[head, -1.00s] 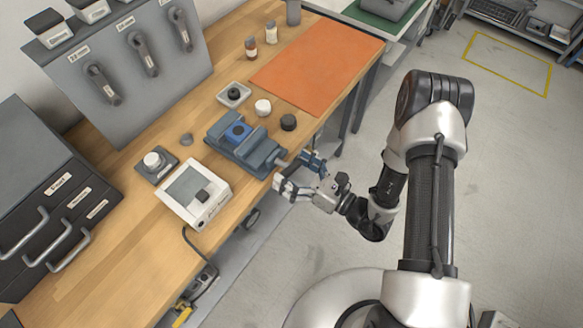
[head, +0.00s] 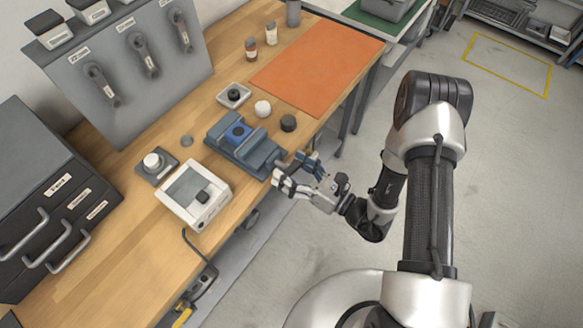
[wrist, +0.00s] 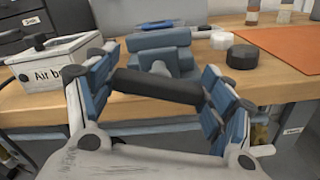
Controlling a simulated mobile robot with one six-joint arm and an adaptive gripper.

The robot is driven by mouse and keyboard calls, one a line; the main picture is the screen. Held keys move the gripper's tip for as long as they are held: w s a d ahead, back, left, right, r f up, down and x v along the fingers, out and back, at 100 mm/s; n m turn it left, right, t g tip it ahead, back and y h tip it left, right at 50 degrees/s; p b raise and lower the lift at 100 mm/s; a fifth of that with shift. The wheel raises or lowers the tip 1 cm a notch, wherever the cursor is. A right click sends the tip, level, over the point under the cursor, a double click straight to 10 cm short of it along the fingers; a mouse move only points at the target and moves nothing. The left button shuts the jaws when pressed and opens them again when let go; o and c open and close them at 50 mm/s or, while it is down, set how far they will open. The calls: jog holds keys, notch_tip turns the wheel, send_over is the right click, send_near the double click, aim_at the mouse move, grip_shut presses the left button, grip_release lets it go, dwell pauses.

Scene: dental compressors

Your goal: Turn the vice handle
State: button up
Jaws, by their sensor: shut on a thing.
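The blue-grey vice (head: 262,157) sits at the front edge of the wooden bench, with a blue piece (head: 238,132) between its jaws. In the wrist view the vice (wrist: 160,42) is straight ahead, its screw pointing at me. The vice handle (wrist: 158,87) is a dark, thick crossbar, nearly level and dipping slightly to the right. My gripper (head: 294,168) is in front of the vice, beyond the bench edge. In the wrist view its blue-padded fingers (wrist: 160,76) are closed on the two ends of the handle. In the head view my fingers hide most of the handle.
A white box with a screen (head: 193,194) stands left of the vice, close to the bench edge. A dark round knob-like piece (head: 288,123) and a white one (head: 263,107) lie behind it to the right. An orange mat (head: 318,68) lies farther back. The floor beside my arm is clear.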

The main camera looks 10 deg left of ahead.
jog(key=shift+m, duration=0.4)
jog(key=o, duration=1.1)
jog(key=shift+c, duration=0.2)
jog(key=v, duration=1.2)
